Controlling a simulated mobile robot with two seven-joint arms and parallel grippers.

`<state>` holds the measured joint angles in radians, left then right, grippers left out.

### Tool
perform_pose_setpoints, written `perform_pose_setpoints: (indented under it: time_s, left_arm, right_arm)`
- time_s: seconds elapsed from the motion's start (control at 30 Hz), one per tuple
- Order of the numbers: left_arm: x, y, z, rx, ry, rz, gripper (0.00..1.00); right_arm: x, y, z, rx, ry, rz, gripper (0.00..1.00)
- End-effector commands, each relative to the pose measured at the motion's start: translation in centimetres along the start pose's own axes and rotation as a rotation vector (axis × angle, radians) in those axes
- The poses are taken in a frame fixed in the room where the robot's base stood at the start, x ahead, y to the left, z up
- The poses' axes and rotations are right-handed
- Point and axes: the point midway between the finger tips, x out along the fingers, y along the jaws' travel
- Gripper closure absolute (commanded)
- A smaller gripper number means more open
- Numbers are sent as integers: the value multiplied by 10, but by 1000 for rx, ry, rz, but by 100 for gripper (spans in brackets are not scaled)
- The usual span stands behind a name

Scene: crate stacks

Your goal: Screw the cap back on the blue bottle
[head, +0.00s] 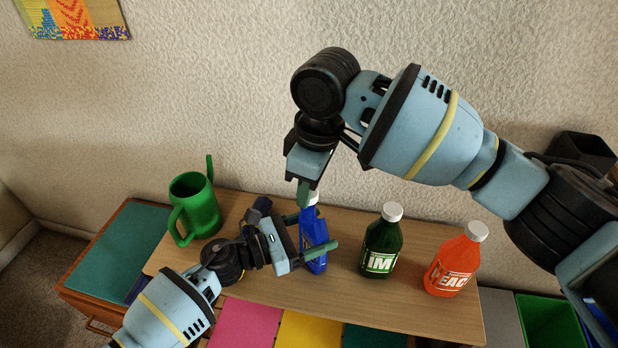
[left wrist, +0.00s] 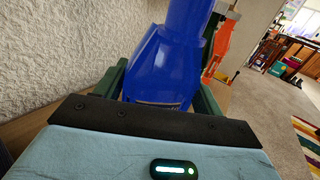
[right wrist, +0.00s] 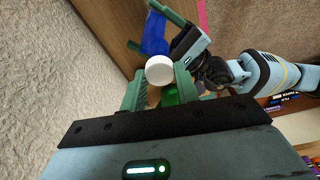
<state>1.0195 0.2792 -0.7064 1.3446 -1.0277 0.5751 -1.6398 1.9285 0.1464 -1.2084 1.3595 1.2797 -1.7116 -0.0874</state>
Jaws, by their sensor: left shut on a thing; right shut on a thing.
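The blue bottle (head: 316,233) stands upright on the wooden table top. My left gripper (head: 308,236) is shut on its body from the left, one finger on each side. In the left wrist view the blue bottle (left wrist: 172,62) fills the space between the fingers. The white cap (right wrist: 160,70) shows in the right wrist view between the fingertips of my right gripper (right wrist: 159,78), in line with the bottle's top. My right gripper (head: 306,192) is shut on the cap from above. A finger hides much of it in the head view; I cannot tell whether it touches the neck.
A green bottle (head: 382,243) and an orange bottle (head: 455,262), both white-capped, stand to the right. A green watering can (head: 196,208) stands at the left. The wall is close behind. The table's front strip (head: 380,312) is clear. A green crate (head: 548,320) is at lower right.

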Motion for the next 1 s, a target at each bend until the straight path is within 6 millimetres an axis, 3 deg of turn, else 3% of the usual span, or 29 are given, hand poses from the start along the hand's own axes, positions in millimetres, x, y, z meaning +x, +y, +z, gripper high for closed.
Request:
perform_pose_setpoints:
  time_s: [0.4,1.0]
  left_arm:
    - [0,0,-1,0,1,0,73]
    - [0,0,-1,-1,1,0,73]
  right_arm:
    - [0,0,0,0,0,0,93]
    - [17,0,1,8,-2,-1,93]
